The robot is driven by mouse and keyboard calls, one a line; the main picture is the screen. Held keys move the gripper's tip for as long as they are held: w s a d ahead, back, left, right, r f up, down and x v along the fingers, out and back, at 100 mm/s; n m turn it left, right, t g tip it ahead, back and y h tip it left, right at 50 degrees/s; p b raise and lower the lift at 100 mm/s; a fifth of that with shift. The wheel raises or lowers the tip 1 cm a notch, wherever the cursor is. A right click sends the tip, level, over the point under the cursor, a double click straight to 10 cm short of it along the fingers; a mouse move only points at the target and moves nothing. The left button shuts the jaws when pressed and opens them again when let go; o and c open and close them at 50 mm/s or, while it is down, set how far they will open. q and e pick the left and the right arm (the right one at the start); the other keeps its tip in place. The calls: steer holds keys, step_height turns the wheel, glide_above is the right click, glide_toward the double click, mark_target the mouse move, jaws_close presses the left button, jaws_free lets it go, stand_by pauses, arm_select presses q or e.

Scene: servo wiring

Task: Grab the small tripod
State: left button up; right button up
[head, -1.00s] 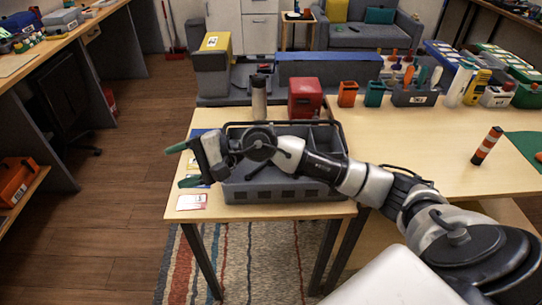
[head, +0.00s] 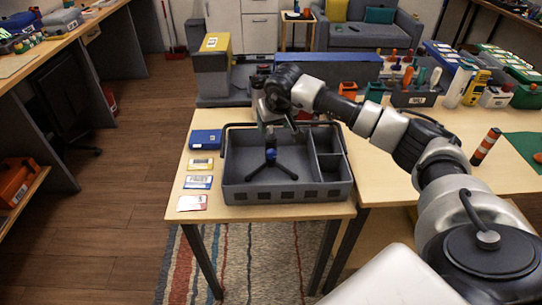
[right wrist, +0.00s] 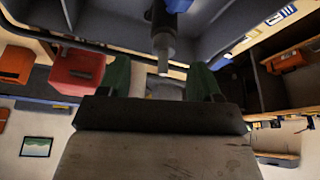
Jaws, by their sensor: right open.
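The small tripod (head: 271,156) stands in the large compartment of the grey tray (head: 288,196), with dark spread legs and a blue part in its middle. My right gripper (head: 268,126) points down just above its upper end. In the right wrist view, its two green fingers (right wrist: 162,78) are apart and open. A grey post (right wrist: 163,46), apparently the tripod's upper part, reaches towards the gap between them. Whether they touch it I cannot tell. My left gripper is not in view.
A blue box (head: 205,139) and several small cards (head: 198,182) lie left of the tray. A red box (right wrist: 78,72) shows in the right wrist view. The tray's right side has small compartments. An orange and black striped cylinder (head: 486,146) stands on the right table.

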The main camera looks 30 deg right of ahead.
mark_target(271, 132)
steer(key=shift+w+f, duration=0.1)
steer(key=shift+f, duration=0.3)
steer(key=p+x, duration=0.1)
steer(key=x, duration=0.2)
steer(key=shift+w+a+f, duration=0.1)
steer(key=shift+a+f, duration=0.05)
steer(key=shift+f, duration=0.15)
steer(key=shift+w+f, duration=0.15)
steer(key=shift+f, duration=0.2)
steer(key=shift+r, duration=0.1)
jaws_close()
